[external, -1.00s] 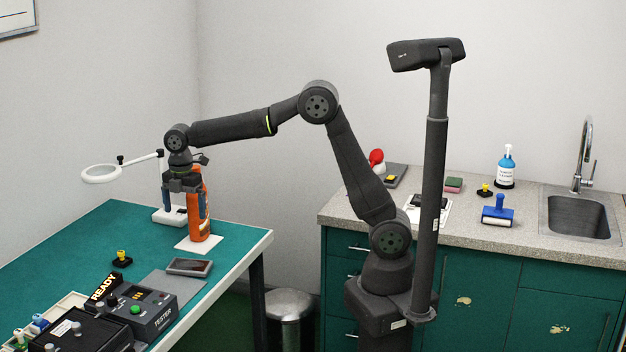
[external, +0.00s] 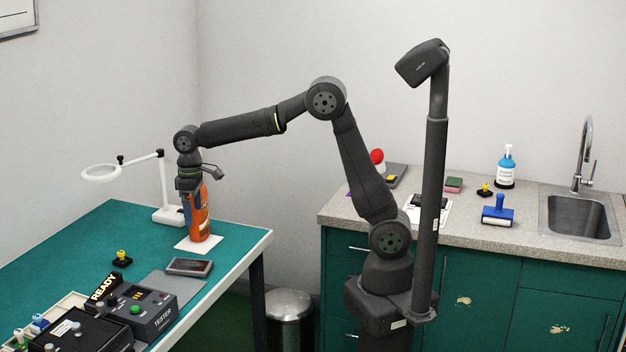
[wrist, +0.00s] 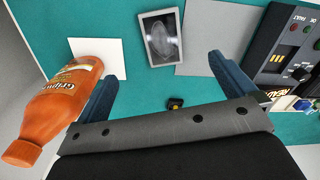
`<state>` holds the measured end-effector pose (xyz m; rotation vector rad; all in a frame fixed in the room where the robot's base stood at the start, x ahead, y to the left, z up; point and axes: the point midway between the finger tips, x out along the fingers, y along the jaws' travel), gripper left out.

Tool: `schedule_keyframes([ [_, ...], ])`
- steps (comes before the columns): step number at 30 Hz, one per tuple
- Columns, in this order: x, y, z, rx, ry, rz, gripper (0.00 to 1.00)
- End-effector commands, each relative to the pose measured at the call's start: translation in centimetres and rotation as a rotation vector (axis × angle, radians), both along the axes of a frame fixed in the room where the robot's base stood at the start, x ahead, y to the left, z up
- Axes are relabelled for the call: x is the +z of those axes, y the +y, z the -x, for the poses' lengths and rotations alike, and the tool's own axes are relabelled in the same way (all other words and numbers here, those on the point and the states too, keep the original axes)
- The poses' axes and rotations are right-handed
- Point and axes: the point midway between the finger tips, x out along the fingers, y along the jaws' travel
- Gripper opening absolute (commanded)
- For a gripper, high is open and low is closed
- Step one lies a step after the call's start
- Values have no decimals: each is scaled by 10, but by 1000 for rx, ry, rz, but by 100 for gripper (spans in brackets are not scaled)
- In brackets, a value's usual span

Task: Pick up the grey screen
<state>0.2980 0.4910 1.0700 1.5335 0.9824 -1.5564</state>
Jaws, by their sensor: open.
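The grey screen (external: 188,266) is a flat dark-framed slab lying on the green table, at the edge of a grey mat. In the wrist view the screen (wrist: 162,38) shows its grey, marked face at top centre, ahead of my fingers. My gripper (external: 188,217) hangs pointing down above the table, behind and left of the screen, close to the orange bottle. In the wrist view my gripper (wrist: 166,68) is open with blue fingers apart and nothing held between them.
A magnifier lamp (external: 166,215) stands behind. A tester box (external: 150,312) and grey mat (external: 178,286) lie nearer the front. A small yellow-knobbed stamp (external: 122,259) sits left.

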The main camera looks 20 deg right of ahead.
Motion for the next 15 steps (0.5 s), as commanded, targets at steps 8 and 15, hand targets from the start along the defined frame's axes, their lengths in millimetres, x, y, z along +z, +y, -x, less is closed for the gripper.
schedule_keyframes([
  [8, -19, -2, 1, -88, 5, 5, 100],
  [15, -71, 0, 3, -85, 5, 5, 100],
])
